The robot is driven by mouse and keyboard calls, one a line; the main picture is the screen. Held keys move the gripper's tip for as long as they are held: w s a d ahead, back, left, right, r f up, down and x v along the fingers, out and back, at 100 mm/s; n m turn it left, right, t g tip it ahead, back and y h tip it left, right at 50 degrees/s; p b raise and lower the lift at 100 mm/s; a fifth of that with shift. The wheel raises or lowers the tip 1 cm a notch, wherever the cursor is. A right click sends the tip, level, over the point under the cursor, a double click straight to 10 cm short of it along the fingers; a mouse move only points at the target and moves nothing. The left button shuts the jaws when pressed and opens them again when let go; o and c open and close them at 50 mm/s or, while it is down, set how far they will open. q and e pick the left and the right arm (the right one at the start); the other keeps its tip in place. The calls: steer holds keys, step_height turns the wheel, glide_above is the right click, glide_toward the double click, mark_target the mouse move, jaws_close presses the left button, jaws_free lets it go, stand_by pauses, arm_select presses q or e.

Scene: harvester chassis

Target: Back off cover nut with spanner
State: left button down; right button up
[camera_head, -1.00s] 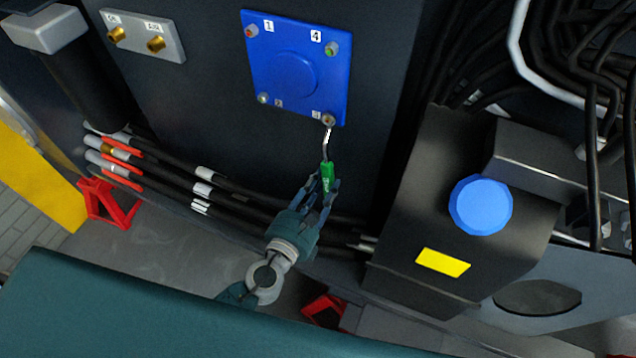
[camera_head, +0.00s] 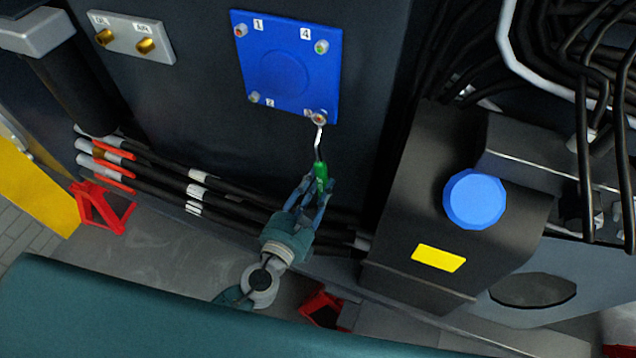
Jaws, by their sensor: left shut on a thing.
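A blue square cover (camera_head: 278,67) is on the dark chassis panel, with a numbered nut at each corner. The nut at the lower right corner (camera_head: 319,117) has a worn, brownish look. My left gripper (camera_head: 314,189) is shut on the green handle of the spanner (camera_head: 320,172). The spanner's silver shank runs up from the handle, and its head is at the lower right nut. I cannot tell whether the head is fully seated on that nut. My right gripper is not in view.
Black hoses (camera_head: 235,199) run across below the cover. A black housing with a blue cap (camera_head: 475,199) and a yellow label (camera_head: 439,258) stands to the right. A plate with two brass fittings (camera_head: 131,36) is at upper left. Red stands (camera_head: 103,207) are on the floor.

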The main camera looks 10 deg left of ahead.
arm_select(q)
steer(key=shift+s+a, duration=0.15)
steer(key=shift+s, duration=0.5)
steer(key=shift+s+a+b, duration=0.15)
steer(key=shift+s+b, duration=0.15)
steer(key=shift+s, duration=0.25)
steer(key=shift+s+a+f, duration=0.1)
steer(key=shift+s+f, duration=0.05)
steer(key=shift+s, duration=0.35)
steer(key=b+v, duration=0.3)
steer(key=v, duration=0.4)
steer(key=shift+f, duration=0.25)
